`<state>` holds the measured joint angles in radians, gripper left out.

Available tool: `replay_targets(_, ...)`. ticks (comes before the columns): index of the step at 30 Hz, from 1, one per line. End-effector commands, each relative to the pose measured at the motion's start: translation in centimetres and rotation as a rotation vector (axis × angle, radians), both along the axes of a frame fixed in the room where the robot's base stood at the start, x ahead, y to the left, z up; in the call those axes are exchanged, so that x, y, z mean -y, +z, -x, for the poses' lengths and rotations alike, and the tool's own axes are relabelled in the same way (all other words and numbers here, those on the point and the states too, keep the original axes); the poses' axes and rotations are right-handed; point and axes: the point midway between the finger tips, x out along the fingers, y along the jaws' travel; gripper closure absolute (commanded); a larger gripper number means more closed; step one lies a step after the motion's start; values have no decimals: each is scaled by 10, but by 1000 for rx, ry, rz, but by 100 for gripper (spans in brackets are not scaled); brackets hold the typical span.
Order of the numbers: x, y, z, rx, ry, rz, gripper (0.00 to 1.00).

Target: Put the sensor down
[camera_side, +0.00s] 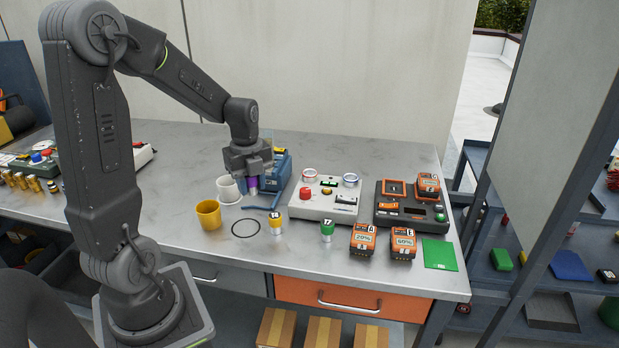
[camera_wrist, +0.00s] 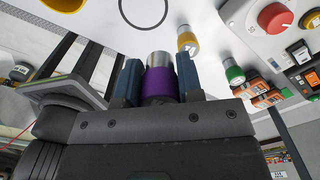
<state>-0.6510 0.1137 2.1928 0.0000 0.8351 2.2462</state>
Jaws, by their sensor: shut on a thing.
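My gripper (camera_side: 253,188) is shut on the purple-banded sensor, a short cylinder with a silver end (camera_wrist: 160,84). In the wrist view the sensor sits between the two blue fingers. In the side view only a little purple shows between the fingers, above the table and behind the black ring (camera_side: 245,228). The ring is drawn on the bare tabletop and also shows in the wrist view (camera_wrist: 165,13). A yellow-banded sensor (camera_side: 276,225) stands right of the ring, and a green-banded sensor (camera_side: 327,232) stands further right.
A blue device (camera_side: 280,165) is close behind my gripper.

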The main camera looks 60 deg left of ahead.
Motion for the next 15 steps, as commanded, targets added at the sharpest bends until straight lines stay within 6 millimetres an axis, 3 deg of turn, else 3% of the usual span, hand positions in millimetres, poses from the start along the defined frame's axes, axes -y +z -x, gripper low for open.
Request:
replay_targets(8,6,3,-14,1,81,0,91)
replay_targets(15,33,11,-57,0,377,0,91)
